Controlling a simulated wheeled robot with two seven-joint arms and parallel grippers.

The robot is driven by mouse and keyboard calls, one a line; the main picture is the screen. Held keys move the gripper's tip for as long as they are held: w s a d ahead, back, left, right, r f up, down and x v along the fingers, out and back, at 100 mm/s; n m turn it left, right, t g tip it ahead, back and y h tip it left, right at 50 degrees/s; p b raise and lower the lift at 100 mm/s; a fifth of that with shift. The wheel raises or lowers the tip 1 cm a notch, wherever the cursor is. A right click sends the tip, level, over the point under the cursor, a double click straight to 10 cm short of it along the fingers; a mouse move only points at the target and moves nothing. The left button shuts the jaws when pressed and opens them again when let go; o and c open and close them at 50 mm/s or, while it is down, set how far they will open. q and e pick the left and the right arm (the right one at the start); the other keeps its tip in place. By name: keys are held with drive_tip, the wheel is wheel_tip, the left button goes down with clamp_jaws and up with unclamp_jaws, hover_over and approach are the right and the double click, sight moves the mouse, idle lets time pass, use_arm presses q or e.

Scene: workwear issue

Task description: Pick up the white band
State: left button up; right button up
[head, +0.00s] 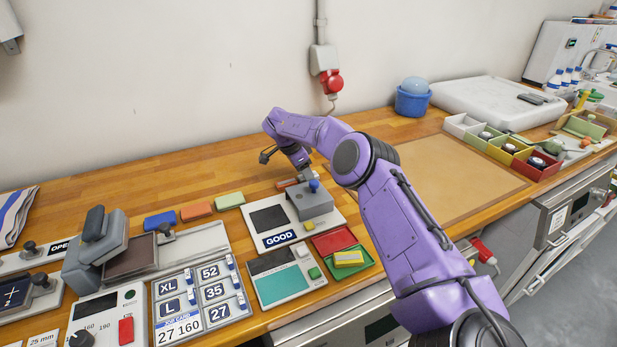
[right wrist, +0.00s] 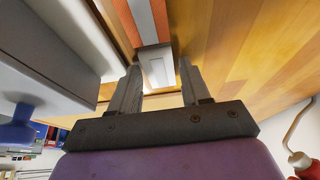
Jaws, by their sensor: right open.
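A pale white block, which looks like the white band (right wrist: 157,68), lies between the fingertips of my right gripper (right wrist: 160,82) in the right wrist view. A finger stands on each side of it, and the jaws are open. I cannot tell whether either finger touches it. In the head view the right gripper (head: 304,170) points down at the worktop behind the grey device marked GOOD. The band is too small and covered to make out there. A reddish-brown piece (head: 287,183) lies just left of the gripper. My left gripper is out of view.
The GOOD device (head: 311,204) stands close in front of the right gripper. Blue (head: 159,220), orange (head: 196,210) and green (head: 230,201) bands lie in a row to the left. A blue tub (head: 412,103) stands at the back right. The wood behind the row is clear.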

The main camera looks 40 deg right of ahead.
drive_tip(key=c, duration=0.8)
drive_tip(key=shift+r, duration=0.15)
